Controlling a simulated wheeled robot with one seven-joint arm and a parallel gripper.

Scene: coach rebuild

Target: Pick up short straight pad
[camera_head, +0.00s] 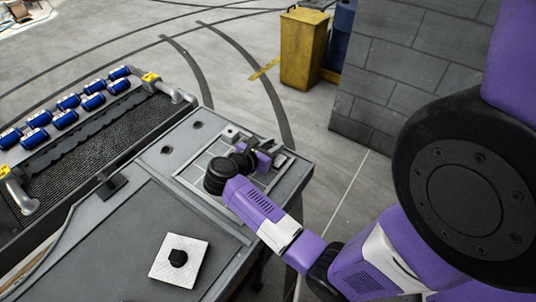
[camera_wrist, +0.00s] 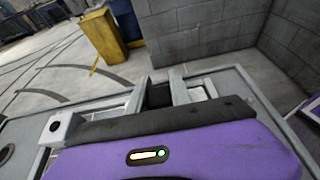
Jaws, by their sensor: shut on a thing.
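My gripper (camera_wrist: 159,90) reaches over the frame-like tray at the corner of the grey bench; in the head view it (camera_head: 262,152) is partly hidden by my own wrist. Its two grey fingers are closed on a dark block (camera_wrist: 160,96), which I take to be the short straight pad. Only a small part of the pad shows between the fingers. Its full shape and ends are hidden, and I cannot tell whether it touches the tray.
The tray (camera_head: 197,187) has a raised grey rim. A yellow bin (camera_head: 302,48) and a block wall (camera_head: 400,65) are beyond the bench.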

